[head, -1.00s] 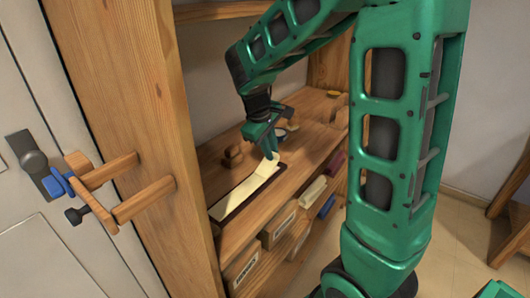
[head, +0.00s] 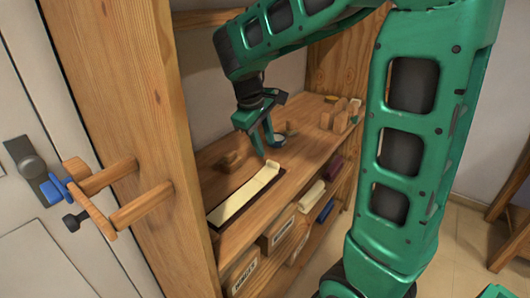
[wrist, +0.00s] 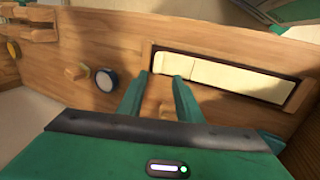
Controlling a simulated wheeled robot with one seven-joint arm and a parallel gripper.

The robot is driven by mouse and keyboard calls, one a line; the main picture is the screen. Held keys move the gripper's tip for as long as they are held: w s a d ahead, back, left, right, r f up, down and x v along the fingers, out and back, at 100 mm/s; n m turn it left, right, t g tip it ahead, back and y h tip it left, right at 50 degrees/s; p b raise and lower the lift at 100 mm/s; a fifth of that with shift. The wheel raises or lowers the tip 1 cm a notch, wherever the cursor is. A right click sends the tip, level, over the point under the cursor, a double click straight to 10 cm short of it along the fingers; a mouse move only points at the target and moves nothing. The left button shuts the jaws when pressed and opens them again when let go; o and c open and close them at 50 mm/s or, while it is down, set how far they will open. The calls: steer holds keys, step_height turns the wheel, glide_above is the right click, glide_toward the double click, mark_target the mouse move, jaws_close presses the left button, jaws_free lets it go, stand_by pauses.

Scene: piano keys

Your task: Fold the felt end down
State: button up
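The cream felt strip (head: 240,200) lies lengthwise in a dark shallow tray (head: 215,222) on the shelf. Its far end (head: 272,164) looks turned up a little. In the wrist view the felt (wrist: 235,79) runs to the right, and a crease line sets off its left end (wrist: 174,64). My gripper (head: 266,150) is just above and beside that far end. In the wrist view my gripper's fingers (wrist: 158,80) are spread with no felt between them, and the right fingertip is close to the felt end. Whether it touches is unclear.
A wooden shelf board (head: 290,150) carries the tray. A round dark-rimmed piece (wrist: 106,80) is left of my fingers. Labelled boxes (head: 278,232) sit below.

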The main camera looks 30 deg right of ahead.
steer(key=shift+v, duration=2.25)
steer(key=shift+d, duration=0.1)
steer(key=y, duration=0.3)
glide_toward(272, 161)
steer(key=shift+g, duration=0.5)
steer(key=f, duration=0.5)
steer(key=w+f, duration=0.1)
steer(key=f, duration=0.2)
steer(key=shift+d+f, duration=0.2)
steer(key=shift+d, duration=0.05)
jaws_close()
